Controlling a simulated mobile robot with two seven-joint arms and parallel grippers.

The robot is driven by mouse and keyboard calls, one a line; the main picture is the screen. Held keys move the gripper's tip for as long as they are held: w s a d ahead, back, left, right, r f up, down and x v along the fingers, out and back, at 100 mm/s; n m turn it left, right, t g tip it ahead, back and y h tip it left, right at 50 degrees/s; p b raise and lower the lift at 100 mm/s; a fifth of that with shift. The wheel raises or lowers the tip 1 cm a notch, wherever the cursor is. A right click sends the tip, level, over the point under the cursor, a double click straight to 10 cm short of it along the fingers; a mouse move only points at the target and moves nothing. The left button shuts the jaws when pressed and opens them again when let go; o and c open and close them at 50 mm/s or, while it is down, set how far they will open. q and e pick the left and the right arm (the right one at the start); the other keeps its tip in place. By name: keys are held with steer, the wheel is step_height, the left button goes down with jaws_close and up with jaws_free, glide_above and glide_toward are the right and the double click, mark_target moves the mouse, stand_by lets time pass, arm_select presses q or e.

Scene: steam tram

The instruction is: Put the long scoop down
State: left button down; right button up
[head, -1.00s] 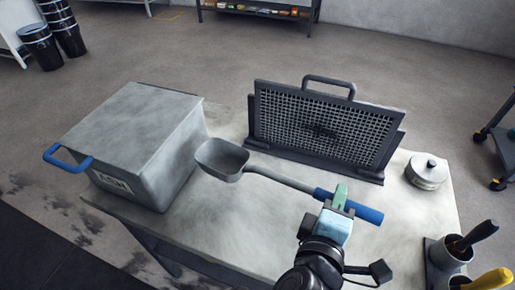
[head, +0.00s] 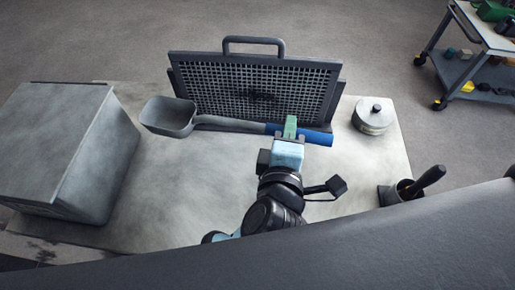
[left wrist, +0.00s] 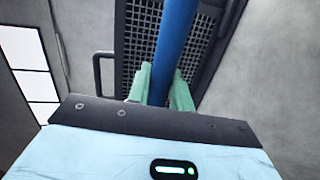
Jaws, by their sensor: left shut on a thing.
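The long scoop has a grey square bowl (head: 168,117), a grey shaft and a blue handle (head: 318,137). My left gripper (head: 290,128) is shut on the blue handle, with its green fingers around it. The left wrist view shows the handle (left wrist: 175,45) between both green fingertips (left wrist: 160,85). The bowl points left, in front of the mesh screen's left end. I cannot tell whether the scoop touches the table (head: 190,205). My right gripper is not in view.
A mesh screen (head: 255,88) in a dark frame with a top handle stands at the table's back. A large grey box (head: 60,140) stands left. A round lidded tin (head: 373,117) and a holder with a dark-handled tool (head: 428,178) are right. Bare tabletop lies front left.

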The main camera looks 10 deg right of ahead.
arm_select(q)
step_height(320, 180, down, 10)
steer(key=shift+r+b, duration=0.1)
steer(key=shift+b, duration=1.05)
steer(key=c, duration=1.3)
jaws_free()
steer(key=shift+o, duration=0.2)
